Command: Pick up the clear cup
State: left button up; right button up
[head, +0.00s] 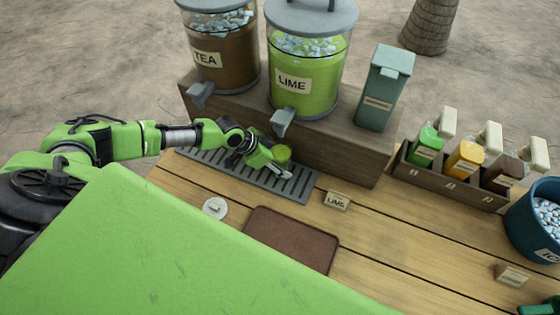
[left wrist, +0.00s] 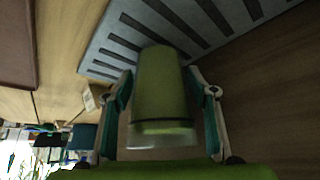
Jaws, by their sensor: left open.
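The clear cup (head: 282,153), filled with green drink, stands on the slotted grey drip tray (head: 305,186) below the lime dispenser's tap. In the left wrist view the cup (left wrist: 160,95) shows large, with a clear band near its rim. My left gripper (head: 276,172) is at the cup in the head view, hiding its lower part. In the left wrist view my left gripper (left wrist: 163,92) is open, with one finger on each side of the cup. Whether the fingers touch it is hard to tell. My right gripper is not in view.
The lime dispenser (head: 305,75) and tea dispenser (head: 222,62) stand on a wooden riser behind the tray. A brown mat (head: 292,240), white disc (head: 215,208) and LIME tag (head: 337,201) lie in front. A bottle rack (head: 450,187) and ice bucket (head: 530,225) are right.

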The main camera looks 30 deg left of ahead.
pick_arm(q)
jog(key=c, duration=1.3)
jog(key=shift+r, duration=0.1)
jog(key=shift+c, duration=0.2)
